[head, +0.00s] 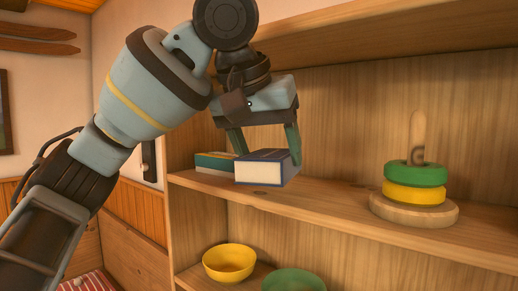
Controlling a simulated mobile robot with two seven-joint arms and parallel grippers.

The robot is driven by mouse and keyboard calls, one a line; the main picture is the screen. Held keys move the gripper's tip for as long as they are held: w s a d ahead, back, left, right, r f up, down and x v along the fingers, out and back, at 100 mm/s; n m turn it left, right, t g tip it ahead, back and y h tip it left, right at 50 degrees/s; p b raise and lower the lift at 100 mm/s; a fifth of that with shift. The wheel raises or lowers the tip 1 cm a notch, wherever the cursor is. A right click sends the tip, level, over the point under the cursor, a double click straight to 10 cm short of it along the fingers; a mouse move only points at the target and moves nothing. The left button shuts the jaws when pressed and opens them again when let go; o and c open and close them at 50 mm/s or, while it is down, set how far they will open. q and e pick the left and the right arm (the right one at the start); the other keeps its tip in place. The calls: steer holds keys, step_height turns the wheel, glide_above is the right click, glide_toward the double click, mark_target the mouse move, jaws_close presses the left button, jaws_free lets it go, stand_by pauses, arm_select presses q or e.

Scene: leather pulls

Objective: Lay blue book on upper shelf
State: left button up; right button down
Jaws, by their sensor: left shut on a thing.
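The blue book (265,168) has a blue cover and pale page edges, and is at the left part of the upper shelf (330,208). My left gripper (266,150) comes down from above with its two green fingers on either side of the blue book, shut on it. The book lies flat, at or just above the shelf board; I cannot tell whether it touches. A green book (212,162) lies just left of and behind it, partly hidden by the blue book and a finger. My right gripper is out of view.
A ring stacker (415,190) with green and yellow rings on a round wooden base stands at the right of the upper shelf. Bare board lies between it and the blue book. A yellow bowl (229,263) and a green bowl (293,281) are on the level below. Another board (350,33) runs overhead.

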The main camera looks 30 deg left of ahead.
mark_target(280, 151)
arm_select(q)
steer(key=shift+w, duration=0.5)
steer(key=shift+w+a+f, duration=0.1)
steer(key=shift+w+f, duration=0.15)
steer(key=shift+w, duration=0.45)
steer(key=shift+w+d+f, duration=0.1)
steer(key=shift+w+f, duration=0.2)
steer(key=shift+w, duration=0.35)
steer(key=shift+w+a+f, duration=0.1)
steer(key=shift+w+f, duration=0.15)
steer(key=shift+w, duration=0.45)
steer(key=shift+f, duration=1.2)
steer(key=o, duration=1.4)
steer(key=shift+o, duration=0.2)
steer(key=shift+s, duration=0.1)
steer(key=shift+s+f, duration=0.2)
steer(key=shift+s, duration=0.4)
steer(key=shift+s+f, duration=0.15)
steer(key=shift+s, duration=0.45)
